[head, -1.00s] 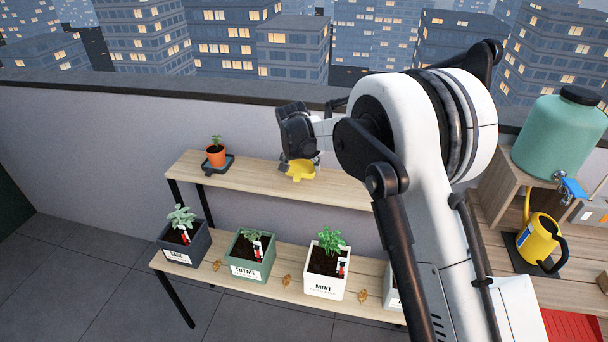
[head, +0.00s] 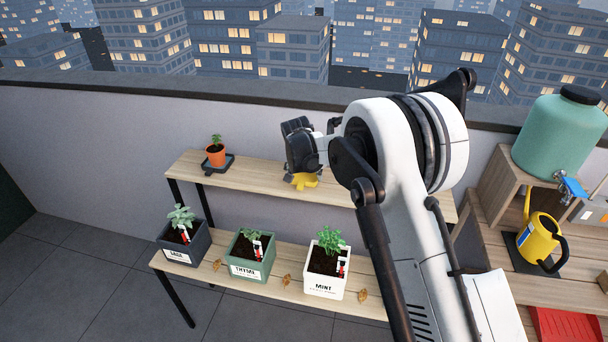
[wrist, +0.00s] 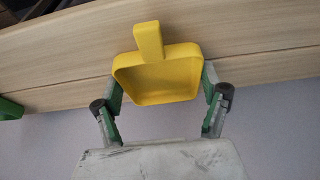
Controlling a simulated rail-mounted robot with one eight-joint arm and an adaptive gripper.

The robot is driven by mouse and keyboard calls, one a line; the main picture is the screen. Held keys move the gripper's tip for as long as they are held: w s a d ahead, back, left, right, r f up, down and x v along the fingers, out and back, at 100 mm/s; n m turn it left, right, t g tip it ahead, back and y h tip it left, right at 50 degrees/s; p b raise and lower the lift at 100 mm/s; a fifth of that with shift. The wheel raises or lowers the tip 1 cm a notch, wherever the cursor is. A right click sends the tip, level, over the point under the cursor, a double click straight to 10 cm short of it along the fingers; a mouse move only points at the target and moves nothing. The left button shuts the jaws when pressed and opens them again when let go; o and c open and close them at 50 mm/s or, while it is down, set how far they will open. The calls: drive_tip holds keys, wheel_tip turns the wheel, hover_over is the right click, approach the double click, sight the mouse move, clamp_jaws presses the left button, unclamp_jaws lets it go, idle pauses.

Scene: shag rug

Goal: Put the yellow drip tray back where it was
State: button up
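The yellow drip tray (head: 304,181) is at my gripper (head: 303,171), over the upper wooden shelf (head: 255,180). In the wrist view, the shallow yellow tray (wrist: 165,78) lies between the two green-padded fingers of my gripper (wrist: 162,84), one against each side. Its handle or spout points up the picture across the wooden boards. I cannot tell whether the tray touches the shelf. My wrist hides part of the tray in the head view.
A terracotta pot (head: 215,156) stands on a dark drip tray (head: 220,165) at the upper shelf's left. Sage (head: 183,242), thyme (head: 250,256) and mint (head: 325,270) planters stand on the lower shelf. A yellow watering can (head: 540,240) and green tank (head: 560,135) are at right. The shelf between pot and gripper is clear.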

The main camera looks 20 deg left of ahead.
drive_tip(key=o, duration=0.4)
drive_tip(key=shift+r, duration=0.25)
drive_tip(key=v, duration=1.1)
drive_tip(key=shift+s+r, duration=0.15)
drive_tip(key=shift+r, duration=0.2)
